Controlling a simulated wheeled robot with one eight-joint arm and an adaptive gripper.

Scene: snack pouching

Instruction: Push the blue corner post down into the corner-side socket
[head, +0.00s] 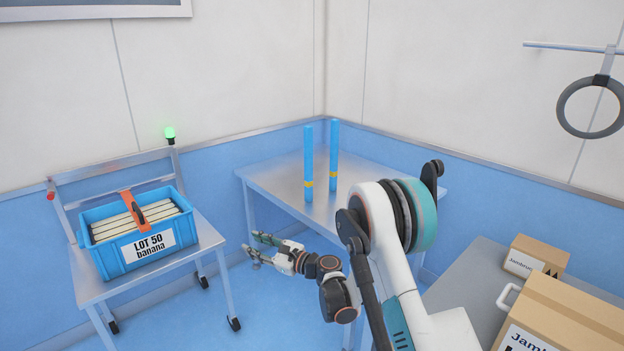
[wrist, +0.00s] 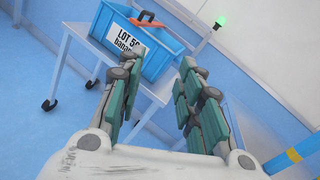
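Two upright blue posts stand on the steel table (head: 270,180) in the room's corner, a left one (head: 308,155) and a right one (head: 334,150) slightly farther back. Each has a yellow band near its lower end. The sockets cannot be made out, nor how deep either post sits. My gripper (head: 258,248) is left of and in front of the posts, off the table's front edge. It is open and empty, its two fingers (wrist: 160,65) apart in the wrist view. Part of one blue post with its yellow band (wrist: 294,154) shows at the wrist view's lower right.
A blue crate (head: 120,262) labelled LOT 50 banana stands on a wheeled cart (head: 208,238) at left, with a green lamp (head: 169,132) behind. Cardboard boxes (head: 575,310) lie on a grey surface at right. Walls close in behind the corner table.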

